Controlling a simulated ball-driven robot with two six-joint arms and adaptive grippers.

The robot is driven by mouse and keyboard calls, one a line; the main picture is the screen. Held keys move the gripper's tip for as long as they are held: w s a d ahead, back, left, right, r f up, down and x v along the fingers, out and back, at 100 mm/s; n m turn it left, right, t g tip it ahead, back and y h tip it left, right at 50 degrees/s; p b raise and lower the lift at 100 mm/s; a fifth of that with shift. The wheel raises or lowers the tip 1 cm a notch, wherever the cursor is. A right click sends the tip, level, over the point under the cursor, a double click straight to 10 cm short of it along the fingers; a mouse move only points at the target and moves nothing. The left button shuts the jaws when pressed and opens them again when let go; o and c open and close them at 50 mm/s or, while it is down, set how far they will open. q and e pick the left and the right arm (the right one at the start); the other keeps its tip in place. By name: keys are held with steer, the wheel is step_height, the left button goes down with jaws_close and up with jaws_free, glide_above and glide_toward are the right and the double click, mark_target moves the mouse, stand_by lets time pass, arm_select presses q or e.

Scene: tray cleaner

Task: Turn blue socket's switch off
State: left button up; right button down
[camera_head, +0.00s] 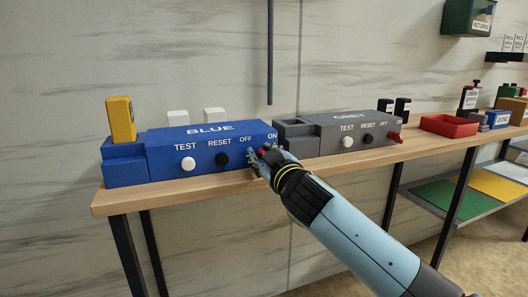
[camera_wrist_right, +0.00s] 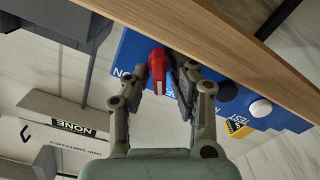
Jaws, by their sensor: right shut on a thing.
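The blue socket (camera_head: 212,131) stands at the left end of the wooden shelf, with TEST and RESET buttons and OFF and ON marks on its front. Its red switch (camera_head: 263,150) is at the right end of that front, below the OFF and ON marks and partly hidden by my fingers. My right gripper (camera_head: 260,154) is shut on this switch. In the right wrist view, the red switch (camera_wrist_right: 158,66) sits between the fingertips (camera_wrist_right: 166,80). I cannot tell its exact setting. My left gripper is not in view.
A yellow block (camera_head: 121,119) stands in the blue socket's left end. The grey socket (camera_head: 345,131) is close to the right, with its own red switch (camera_head: 395,137). A red tray (camera_head: 448,125) lies farther right on the wooden shelf (camera_head: 180,191).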

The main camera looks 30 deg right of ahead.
steer(key=shift+f+n, duration=0.1)
steer(key=shift+n, duration=0.4)
steer(key=c, duration=1.4)
jaws_free()
steer(key=shift+o, duration=0.2)
steer(key=shift+s+a, duration=0.1)
steer(key=v, duration=1.2)
steer(key=shift+f, duration=0.1)
